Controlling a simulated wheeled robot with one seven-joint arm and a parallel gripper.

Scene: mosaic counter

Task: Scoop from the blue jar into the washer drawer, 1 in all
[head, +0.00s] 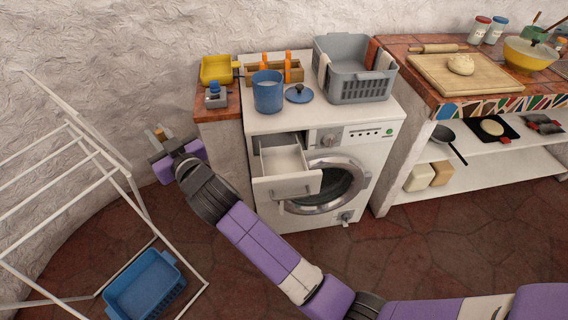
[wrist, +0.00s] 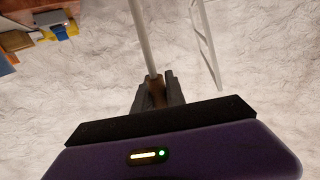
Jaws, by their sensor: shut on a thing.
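The blue jar (head: 267,94) stands open and upright on top of the washer, with white contents showing at its mouth. Its blue lid (head: 299,95) lies beside it to the right. The washer drawer (head: 285,184) is pulled out at the front, and its visible inside looks empty. My gripper (head: 157,138) is left of the washer, well apart from the jar and drawer. It is shut on a small brown handle (head: 161,133), also seen between the fingers in the wrist view (wrist: 157,92). The rest of the held tool cannot be made out clearly.
A wooden caddy (head: 259,74) and a grey basket (head: 358,86) stand on the washer (head: 386,128). A yellow tray (head: 215,70) and a small grey-blue item (head: 215,96) sit on the ledge to its left. A white drying rack (head: 84,146) stands left of my gripper.

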